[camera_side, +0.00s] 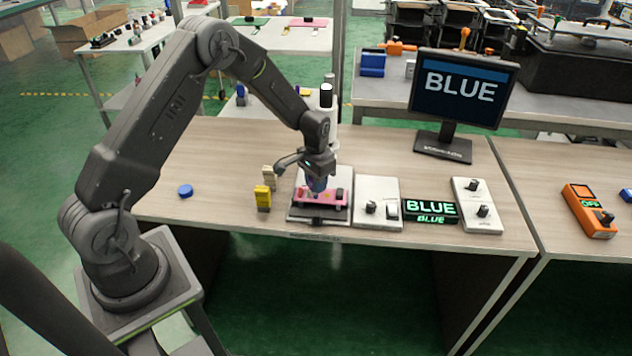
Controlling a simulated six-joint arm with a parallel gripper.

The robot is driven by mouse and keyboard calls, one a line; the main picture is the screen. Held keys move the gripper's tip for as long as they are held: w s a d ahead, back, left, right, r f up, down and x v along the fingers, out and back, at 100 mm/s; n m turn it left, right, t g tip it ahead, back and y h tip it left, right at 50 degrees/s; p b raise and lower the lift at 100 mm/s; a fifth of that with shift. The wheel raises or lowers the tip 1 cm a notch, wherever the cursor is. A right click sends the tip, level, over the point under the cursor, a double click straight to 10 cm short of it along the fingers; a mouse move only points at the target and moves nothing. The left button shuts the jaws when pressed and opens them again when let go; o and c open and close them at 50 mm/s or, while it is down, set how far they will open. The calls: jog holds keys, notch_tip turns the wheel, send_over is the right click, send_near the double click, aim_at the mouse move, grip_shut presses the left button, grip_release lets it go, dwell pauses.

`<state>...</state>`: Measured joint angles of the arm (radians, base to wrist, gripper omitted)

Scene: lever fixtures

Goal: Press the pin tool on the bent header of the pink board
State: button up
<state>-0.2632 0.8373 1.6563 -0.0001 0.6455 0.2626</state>
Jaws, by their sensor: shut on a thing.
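The pink board (334,204) lies on a grey-white fixture plate (303,216) near the front edge of the table. It carries small dark and red parts. My gripper (317,181) points down over the board and is shut on a small blue-purple piece, which looks like the pin tool (317,186). The tool's lower end is at or just above the board; I cannot tell whether it touches. The bent header is too small and too hidden by the gripper to make out.
A yellow block (263,198) and a beige block (268,178) stand left of the board. A blue disc (185,190) lies farther left. Right of it are white lever plates (378,195), a "BLUE" sign (430,210) and a monitor (463,90) reading "BLUE". The table's left part is mostly clear.

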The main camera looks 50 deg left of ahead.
jog(key=shift+s+f, duration=0.1)
jog(key=shift+r, duration=3.6)
